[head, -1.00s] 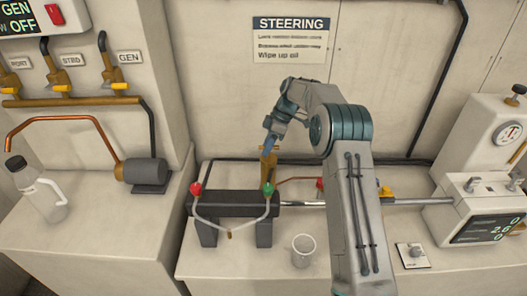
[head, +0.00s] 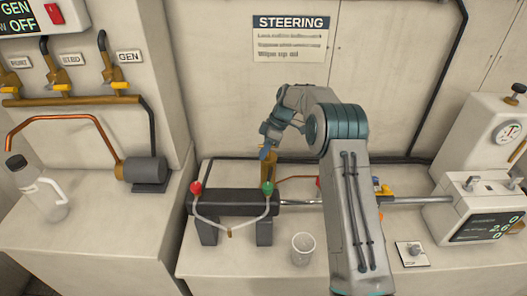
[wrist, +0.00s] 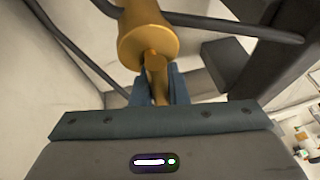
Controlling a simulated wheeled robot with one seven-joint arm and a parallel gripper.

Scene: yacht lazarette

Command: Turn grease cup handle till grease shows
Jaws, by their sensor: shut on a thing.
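The brass grease cup (head: 267,168) stands upright behind the dark steering cylinder (head: 235,203), near its right end. In the wrist view the cup's round brass body (wrist: 146,38) is large, with its handle (wrist: 157,85) reaching down between my fingers. My gripper (head: 267,152) is at the top of the cup, and in the wrist view my gripper (wrist: 159,92) has its two blue fingers closed around the handle. The fingers and wrist hide much of the handle in the head view. I cannot make out any grease.
A clear cup (head: 302,249) stands on the bench in front. A white bottle (head: 40,190) is far left. A gauge box (head: 485,215) is right.

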